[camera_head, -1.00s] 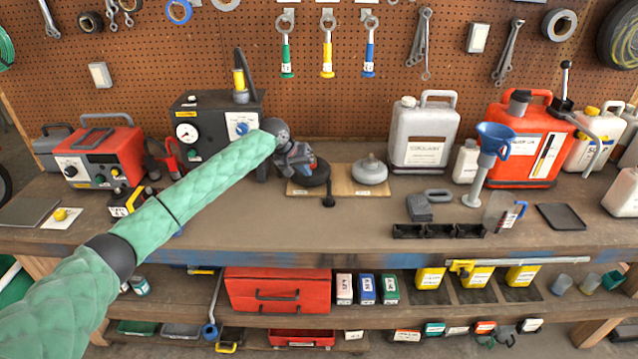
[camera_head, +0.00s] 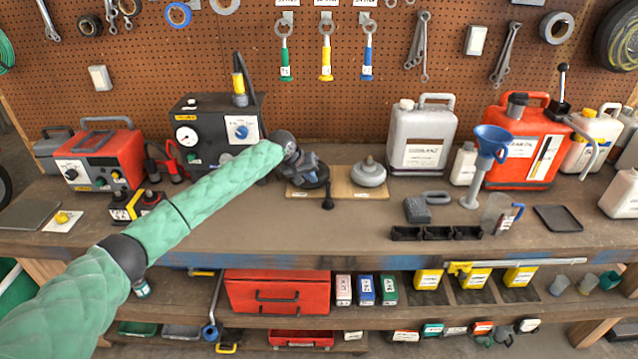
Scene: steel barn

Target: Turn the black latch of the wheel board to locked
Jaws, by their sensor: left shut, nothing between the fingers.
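The wheel board (camera_head: 340,186) is a tan wooden board lying on the bench, in the middle of the head view. On its left part is a black round latch (camera_head: 314,184) with a short handle (camera_head: 328,196) that points toward the front edge. My right gripper is not in view.
A black gauge box (camera_head: 215,130) stands behind my left arm. A grey coolant can (camera_head: 421,138) stands right of the board. The bench in front of the board is clear.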

